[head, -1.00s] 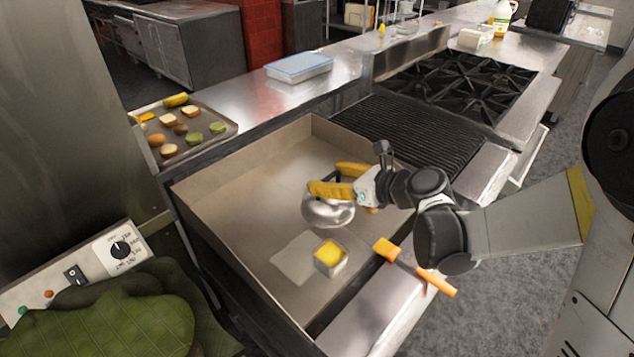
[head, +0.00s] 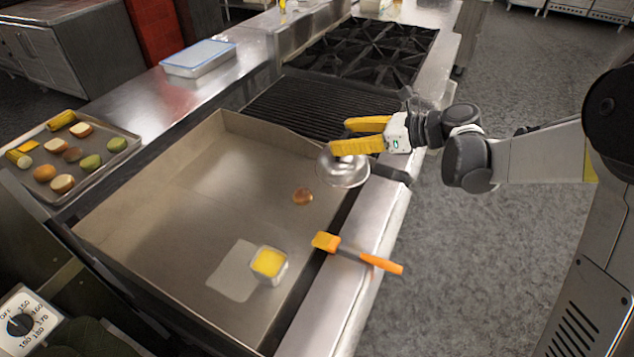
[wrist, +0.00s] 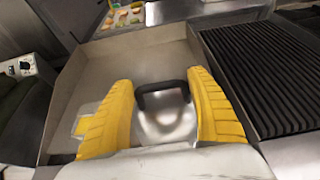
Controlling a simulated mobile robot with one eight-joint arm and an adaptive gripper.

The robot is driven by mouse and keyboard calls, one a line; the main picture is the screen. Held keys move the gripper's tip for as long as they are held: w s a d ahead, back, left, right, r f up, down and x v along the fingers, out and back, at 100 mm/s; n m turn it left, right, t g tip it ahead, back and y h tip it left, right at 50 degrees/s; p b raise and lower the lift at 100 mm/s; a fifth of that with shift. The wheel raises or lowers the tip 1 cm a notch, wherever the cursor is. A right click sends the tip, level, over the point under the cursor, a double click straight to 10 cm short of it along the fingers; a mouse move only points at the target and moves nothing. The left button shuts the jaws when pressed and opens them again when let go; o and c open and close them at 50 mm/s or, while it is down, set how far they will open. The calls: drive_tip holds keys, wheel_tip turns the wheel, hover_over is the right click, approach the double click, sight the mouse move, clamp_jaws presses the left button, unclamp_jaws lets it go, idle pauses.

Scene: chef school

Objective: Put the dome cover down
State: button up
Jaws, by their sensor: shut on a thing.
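The dome cover (head: 342,174) is a shiny metal dome, seen at the right edge of the griddle in the head view. A brown patty (head: 302,196) lies uncovered on the griddle (head: 165,228), left of and below the dome.
A square tub of yellow stuff (head: 268,264) stands on the griddle. An orange-handled brush (head: 360,256) lies across the front steel ledge (head: 352,290). A tray of buns and vegetables (head: 104,157) is at left. A ribbed grill (head: 310,112) and burners (head: 370,48) lie beyond.

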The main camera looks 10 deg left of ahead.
drive_tip(key=a+f+b, duration=0.5)
drive_tip(key=a+f, duration=0.5)
drive_tip(key=shift+w+a+f, duration=0.2)
drive_tip(key=shift+w+a, duration=0.15)
drive_tip(key=shift+w, duration=0.1)
drive_tip(key=shift+f+b, duration=0.65)
drive_tip(key=shift+b, duration=0.1)
drive_tip(key=o, duration=1.4)
